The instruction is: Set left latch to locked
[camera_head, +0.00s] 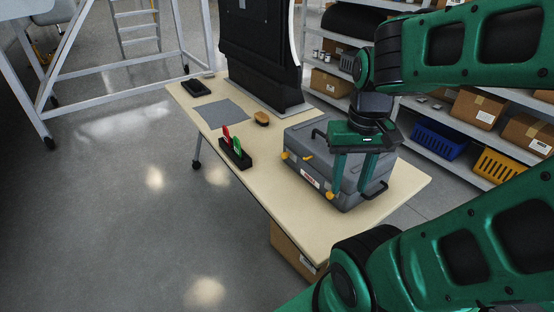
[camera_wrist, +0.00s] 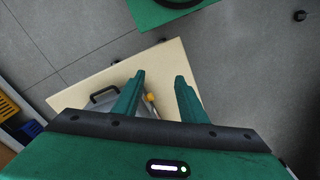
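A grey case (camera_head: 318,172) stands on the table with its lid closed. An orange piece (camera_head: 284,155) sits at the left end of its front, and another orange piece (camera_head: 330,196) at the right end. A yellow-orange lever (camera_head: 308,157) sticks out near the upper front edge, between them. I cannot tell whether either latch is locked. My gripper (camera_head: 352,190) is open and empty, over the right part of the case. In the wrist view its fingers (camera_wrist: 159,76) are apart, with an orange piece (camera_wrist: 151,97) of the case visible between them.
On the table (camera_head: 290,220) stand a black holder (camera_head: 235,156) with red and green items, a brush (camera_head: 261,118), a grey mat (camera_head: 222,113) and a black tray (camera_head: 196,88). A large black panel (camera_head: 262,50) stands behind. Shelves (camera_head: 480,175) with boxes are at right.

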